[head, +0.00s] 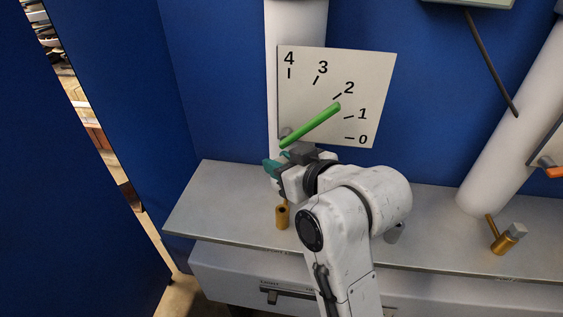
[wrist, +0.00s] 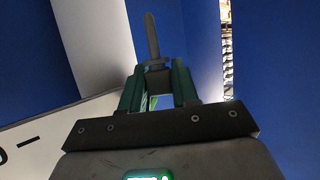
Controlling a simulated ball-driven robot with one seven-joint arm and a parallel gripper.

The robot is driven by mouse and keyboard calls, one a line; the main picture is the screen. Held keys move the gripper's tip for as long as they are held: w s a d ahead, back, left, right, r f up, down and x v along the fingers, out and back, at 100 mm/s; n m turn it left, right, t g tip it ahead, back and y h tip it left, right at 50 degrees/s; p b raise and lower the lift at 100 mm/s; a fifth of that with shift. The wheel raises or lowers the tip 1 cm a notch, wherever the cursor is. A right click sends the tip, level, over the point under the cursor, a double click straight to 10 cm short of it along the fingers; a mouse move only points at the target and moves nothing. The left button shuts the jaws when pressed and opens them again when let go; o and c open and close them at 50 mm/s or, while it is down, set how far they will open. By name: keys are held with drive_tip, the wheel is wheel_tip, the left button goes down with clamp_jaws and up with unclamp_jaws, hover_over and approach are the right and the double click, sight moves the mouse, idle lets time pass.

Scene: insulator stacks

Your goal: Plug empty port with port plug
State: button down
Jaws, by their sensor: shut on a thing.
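My gripper (head: 271,165), with teal fingers, is above the bench, just below the lower left corner of the white dial plate. In the wrist view, my gripper (wrist: 157,88) is shut on a grey piece with a collar and a thin rod, which looks like the port plug (wrist: 151,38). The rod points away from the fingers. A brass port (head: 282,216) with a dark open hole at its top stands on the bench below my gripper. The plug is hard to make out in the head view.
The dial plate (head: 370,80) with a green pointer (head: 312,124) is on a white column behind my gripper. A brass port with a grey top (head: 510,238) stands at the right. The grey bench (head: 215,205) is clear at its left end. Blue walls enclose the left and back.

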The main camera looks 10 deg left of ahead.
drive_tip(key=shift+r, duration=0.1)
drive_tip(key=shift+d+f+b, duration=0.1)
drive_tip(key=shift+f+b, duration=1.5)
drive_tip(key=shift+f, duration=1.4)
drive_tip(key=shift+p, duration=0.7)
drive_tip(key=shift+f+b, duration=1.55)
drive_tip(key=shift+f, duration=0.95)
drive_tip(key=c, duration=0.8)
unclamp_jaws()
drive_tip(key=b+v, duration=0.1)
drive_tip(key=v, duration=0.9)
drive_tip(key=shift+s+d+r, duration=0.15)
drive_tip(key=shift+s+d, duration=0.1)
